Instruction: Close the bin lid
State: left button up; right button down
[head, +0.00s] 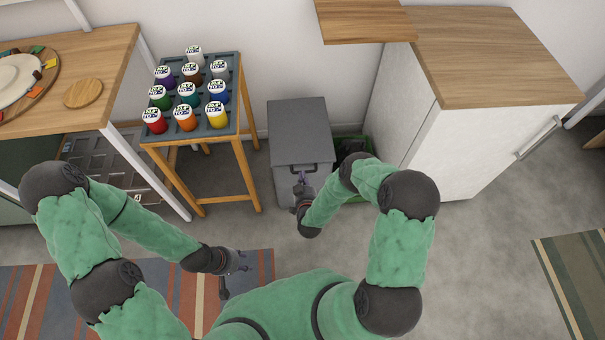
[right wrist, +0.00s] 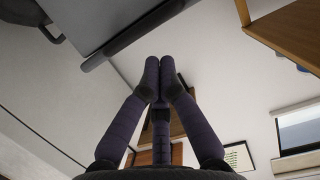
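The grey bin (head: 301,128) stands on the floor in the middle of the head view, with its flat lid seen from above and a dark handle at the front edge. The lid looks down or nearly down; I cannot tell whether a gap is left. A grey panel with a dark edge, likely the bin, shows in the right wrist view (right wrist: 95,18). My right gripper (head: 301,184) is just in front of the bin, below the handle; contact is unclear. Its fingertips (right wrist: 160,68) are together with nothing between them. My left gripper (head: 236,276) is open and empty, over the striped rug.
A green crate (head: 364,136) is beside the bin on the right, next to a white cabinet (head: 455,150). A wooden stand (head: 243,172) with several paint cans is to the left. Grey floor in front of the bin is free.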

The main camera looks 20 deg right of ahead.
jog(key=s+a+f, duration=0.1)
jog(key=s+f, duration=0.3)
jog(key=f, duration=0.1)
jog(key=shift+s+f, duration=0.15)
jog(key=shift+s, duration=0.2)
jog(key=s+a+r+g+y+p, duration=0.2)
jog(key=s+a+r+g+y, duration=0.1)
jog(key=s+r+g, duration=0.4)
jog(key=s+a+r+g+y+p, duration=0.3)
jog(key=s+a+r+g, duration=0.3)
jog(key=s, duration=0.8)
jog(key=shift+r+g+y, duration=0.6)
jog(key=shift+r+y, duration=0.1)
jog(key=shift+r, duration=0.15)
